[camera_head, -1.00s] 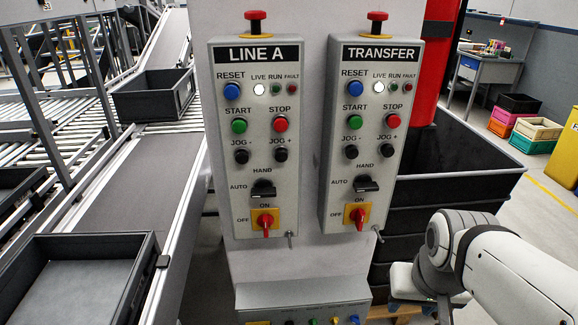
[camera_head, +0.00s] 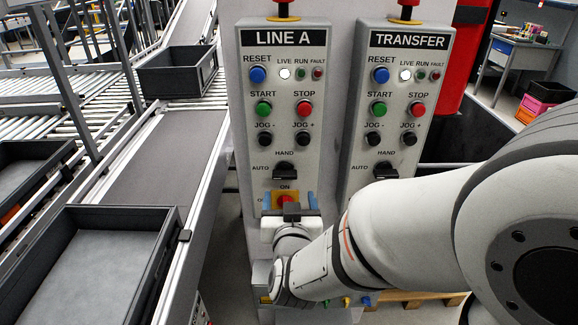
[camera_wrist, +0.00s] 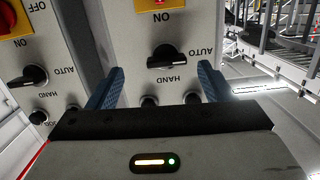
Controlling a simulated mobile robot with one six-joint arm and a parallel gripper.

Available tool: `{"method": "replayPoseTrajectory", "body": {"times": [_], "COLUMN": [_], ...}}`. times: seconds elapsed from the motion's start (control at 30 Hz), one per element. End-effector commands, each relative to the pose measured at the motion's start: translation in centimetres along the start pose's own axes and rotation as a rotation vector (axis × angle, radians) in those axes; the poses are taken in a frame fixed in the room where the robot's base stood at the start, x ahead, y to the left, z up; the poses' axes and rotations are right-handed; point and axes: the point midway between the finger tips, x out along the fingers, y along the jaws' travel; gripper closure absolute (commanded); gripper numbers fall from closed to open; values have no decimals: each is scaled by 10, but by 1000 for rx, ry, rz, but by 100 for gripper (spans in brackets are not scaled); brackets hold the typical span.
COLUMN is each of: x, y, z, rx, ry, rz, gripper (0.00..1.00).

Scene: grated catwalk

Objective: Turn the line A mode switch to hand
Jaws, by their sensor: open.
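The line A mode switch (camera_head: 285,171) is a black rotary handle on the LINE A panel (camera_head: 254,110), with HAND printed above it and AUTO to its left. Its handle lies about level, in line with AUTO rather than upright toward HAND. My gripper (camera_head: 290,200) is open, its blue fingers just below the switch in the head view and partly covering the red and yellow ON/OFF switch (camera_head: 286,198). In the wrist view, which is upside down, the mode switch (camera_wrist: 167,57) appears between the fingers of my gripper (camera_wrist: 160,74), with no contact visible.
The TRANSFER panel (camera_head: 392,110) stands close on the right with a similar mode switch (camera_head: 386,171). Above the line A switch are the black jog buttons (camera_head: 266,139). A conveyor with grey bins (camera_head: 180,72) runs along the left.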

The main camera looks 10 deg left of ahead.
Motion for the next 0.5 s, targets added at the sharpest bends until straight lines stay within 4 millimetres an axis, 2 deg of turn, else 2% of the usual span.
{"method": "replayPoseTrajectory", "body": {"times": [0.1, 0.27, 0.37, 0.5], "x": [-7, -7, 3, 26], "y": [-12, -14, -11, -9], "z": [-4, -8, -10, -13], "rx": [-26, -38, -37, -38], "ry": [73, 115, 121, 119], "rz": [21, 35, 35, 36], "gripper": [25, 25, 25, 25]}}
